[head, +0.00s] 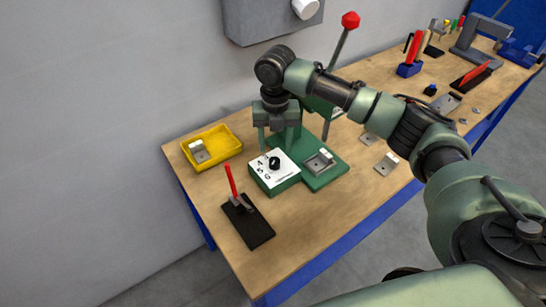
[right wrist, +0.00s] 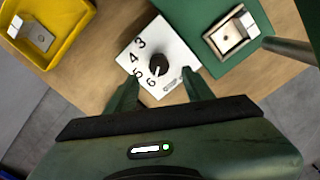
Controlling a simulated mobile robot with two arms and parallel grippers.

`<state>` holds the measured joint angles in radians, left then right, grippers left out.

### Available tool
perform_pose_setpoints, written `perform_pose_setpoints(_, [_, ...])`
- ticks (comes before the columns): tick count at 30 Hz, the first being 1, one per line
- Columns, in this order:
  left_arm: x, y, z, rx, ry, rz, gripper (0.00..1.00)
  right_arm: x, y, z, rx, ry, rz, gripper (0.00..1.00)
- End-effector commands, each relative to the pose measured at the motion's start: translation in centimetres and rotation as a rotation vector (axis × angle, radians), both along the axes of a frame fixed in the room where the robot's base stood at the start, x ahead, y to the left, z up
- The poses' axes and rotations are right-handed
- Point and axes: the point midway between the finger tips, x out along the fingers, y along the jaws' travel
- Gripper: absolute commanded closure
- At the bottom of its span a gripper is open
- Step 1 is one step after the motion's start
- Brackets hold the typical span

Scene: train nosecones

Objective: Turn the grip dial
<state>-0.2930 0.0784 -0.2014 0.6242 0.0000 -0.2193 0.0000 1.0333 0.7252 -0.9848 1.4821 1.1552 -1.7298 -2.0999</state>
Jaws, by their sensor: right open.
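The grip dial is a black knob (head: 274,163) on a white numbered plate (head: 265,176), on top of a green box on the bench. In the right wrist view the dial (right wrist: 158,65) lies beyond and between the two fingertips, with numbers on the plate to its left. My right gripper (head: 278,144) points down over the box; in the right wrist view its fingers (right wrist: 157,90) are spread and empty, one on each side of the plate. I cannot tell its exact height above the dial. My left gripper is not in view.
A green press base with a metal fixture (head: 320,162) stands right of the dial box. A yellow tray (head: 222,137) holds a metal part. A red-handled lever on a black plate (head: 247,225) is in front. A red-knobbed lever (head: 350,20) rises behind my gripper.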

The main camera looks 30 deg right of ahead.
Motion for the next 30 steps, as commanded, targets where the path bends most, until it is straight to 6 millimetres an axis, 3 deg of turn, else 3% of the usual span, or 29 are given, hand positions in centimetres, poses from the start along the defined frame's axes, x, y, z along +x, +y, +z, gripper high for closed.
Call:
perform_pose_setpoints(3, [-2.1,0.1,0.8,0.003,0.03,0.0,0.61,-0.1,0.1,-1.9,0.0,0.004,0.001,0.48])
perform_pose_setpoints(6, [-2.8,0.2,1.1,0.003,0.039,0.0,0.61,-0.2,0.1,-3.5,-0.001,0.004,0.001,0.48])
perform_pose_setpoints(12, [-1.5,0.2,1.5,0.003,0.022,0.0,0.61,0.0,0.1,-5.5,0.0,0.0,0.0,0.48])
perform_pose_setpoints(16, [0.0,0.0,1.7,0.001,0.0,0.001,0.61,-0.1,0.1,-5.9,0.0,-0.001,0.0,0.48])
perform_pose_setpoints(21, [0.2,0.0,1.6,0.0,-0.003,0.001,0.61,0.0,0.1,-5.9,0.0,-0.001,0.001,0.48])
perform_pose_setpoints(23, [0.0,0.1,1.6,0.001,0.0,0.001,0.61,0.0,0.1,-5.9,0.0,-0.001,0.001,0.62])
perform_pose_setpoints(27, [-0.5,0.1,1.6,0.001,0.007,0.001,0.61,0.0,0.1,-5.9,0.0,-0.001,0.0,1.0])
perform_pose_setpoints(30, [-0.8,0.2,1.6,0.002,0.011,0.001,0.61,0.0,0.1,-5.9,0.0,-0.001,0.0,1.0])
